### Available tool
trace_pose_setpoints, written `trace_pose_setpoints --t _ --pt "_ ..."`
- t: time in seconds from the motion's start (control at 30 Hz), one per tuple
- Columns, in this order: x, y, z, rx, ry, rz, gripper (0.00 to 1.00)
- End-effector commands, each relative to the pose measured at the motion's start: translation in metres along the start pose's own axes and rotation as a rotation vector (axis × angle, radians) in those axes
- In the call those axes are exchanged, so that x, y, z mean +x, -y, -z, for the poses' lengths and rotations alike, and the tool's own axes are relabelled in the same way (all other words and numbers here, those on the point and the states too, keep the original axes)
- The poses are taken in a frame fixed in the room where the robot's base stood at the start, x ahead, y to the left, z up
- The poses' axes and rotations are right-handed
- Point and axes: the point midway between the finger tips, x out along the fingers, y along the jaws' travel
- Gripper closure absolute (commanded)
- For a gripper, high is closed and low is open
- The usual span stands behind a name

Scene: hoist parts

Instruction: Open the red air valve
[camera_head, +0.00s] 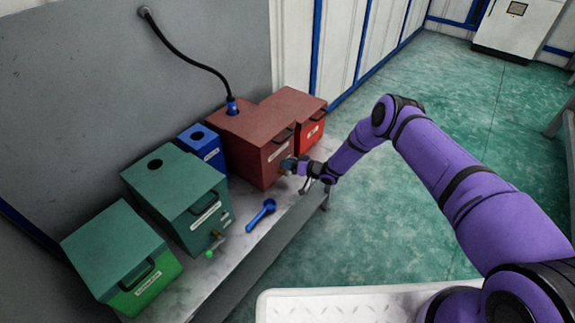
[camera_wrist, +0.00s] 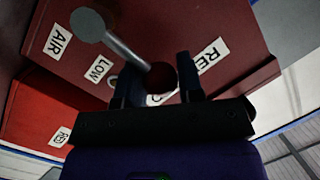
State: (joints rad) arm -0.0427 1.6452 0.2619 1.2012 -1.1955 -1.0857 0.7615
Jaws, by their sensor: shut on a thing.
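The large dark red box (camera_head: 262,128) stands on the bench, and its labelled front face (camera_wrist: 150,25) fills the top of the wrist view. A grey round valve hub (camera_wrist: 88,25) sits on that face beside the AIR label, with a metal lever (camera_wrist: 128,55) running from it to a dark red knob (camera_wrist: 163,75). The lever passes near the LOW label. My gripper (camera_wrist: 157,68) is shut on the knob, one finger on each side. In the head view my gripper (camera_head: 291,165) is at the box's front, where the valve is mostly hidden.
A smaller red box (camera_head: 308,118) stands beside it. Green boxes (camera_head: 185,178) (camera_head: 115,245) and a blue box (camera_head: 203,143) stand to the left. A loose blue wrench-like tool (camera_head: 262,213) lies on the bench (camera_head: 240,245). A black hose (camera_head: 190,60) enters the dark red box's top.

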Motion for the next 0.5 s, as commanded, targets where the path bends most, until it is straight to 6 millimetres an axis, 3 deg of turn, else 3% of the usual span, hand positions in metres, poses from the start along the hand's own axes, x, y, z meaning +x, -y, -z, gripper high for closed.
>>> trace_pose_setpoints --t 0.03,0.43,0.47,0.5 --pt "-0.0006 0.0013 -0.0077 0.014 0.009 0.002 1.00" --pt "-0.0010 0.0008 -0.0078 0.019 0.008 0.002 1.00" --pt "-0.0011 0.0007 -0.0078 0.018 0.008 0.002 0.58" --pt "-0.0010 0.0007 -0.0075 0.018 0.007 0.002 0.49"
